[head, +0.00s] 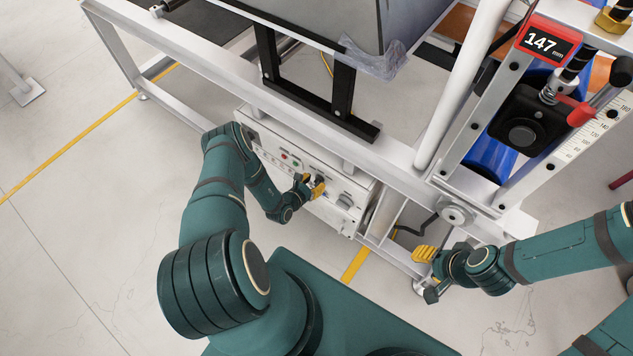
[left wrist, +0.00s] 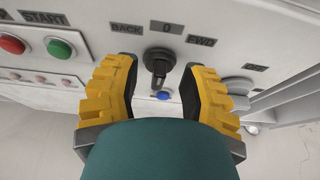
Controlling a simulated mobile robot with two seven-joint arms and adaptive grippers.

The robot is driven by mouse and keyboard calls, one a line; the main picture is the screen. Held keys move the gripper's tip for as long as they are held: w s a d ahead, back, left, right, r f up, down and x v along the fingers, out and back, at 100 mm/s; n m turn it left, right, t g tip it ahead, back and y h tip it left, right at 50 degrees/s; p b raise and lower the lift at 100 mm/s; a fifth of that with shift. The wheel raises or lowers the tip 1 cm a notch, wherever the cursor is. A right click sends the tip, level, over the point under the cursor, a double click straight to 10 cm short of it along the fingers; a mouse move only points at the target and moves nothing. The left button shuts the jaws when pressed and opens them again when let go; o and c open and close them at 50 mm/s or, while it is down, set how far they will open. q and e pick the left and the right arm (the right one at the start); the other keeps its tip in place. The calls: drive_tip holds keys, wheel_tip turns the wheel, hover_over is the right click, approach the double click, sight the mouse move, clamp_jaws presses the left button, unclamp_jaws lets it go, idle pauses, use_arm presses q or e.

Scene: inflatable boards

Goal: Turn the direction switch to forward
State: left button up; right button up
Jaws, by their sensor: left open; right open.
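The direction switch (left wrist: 159,62) is a black rotary knob on the white control panel (head: 270,150). In the left wrist view, labels BACK, 0 and FWD sit around it, with 0 just above it. Its lever points down toward my gripper, so the selected position is hard to tell. My left gripper (left wrist: 155,85) is open, its yellow fingers on either side of the switch, apart from it as far as I can see. In the head view, my left gripper (head: 314,187) is at the panel and hides part of it. My right gripper (head: 426,270) is open and empty, away from the panel.
A red button (left wrist: 12,44) and a green button (left wrist: 59,48) under START lie left of the switch. A metal frame (head: 230,70) runs above the panel.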

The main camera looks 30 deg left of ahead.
use_arm(q)
drive_tip(key=shift+x, duration=1)
clamp_jaws()
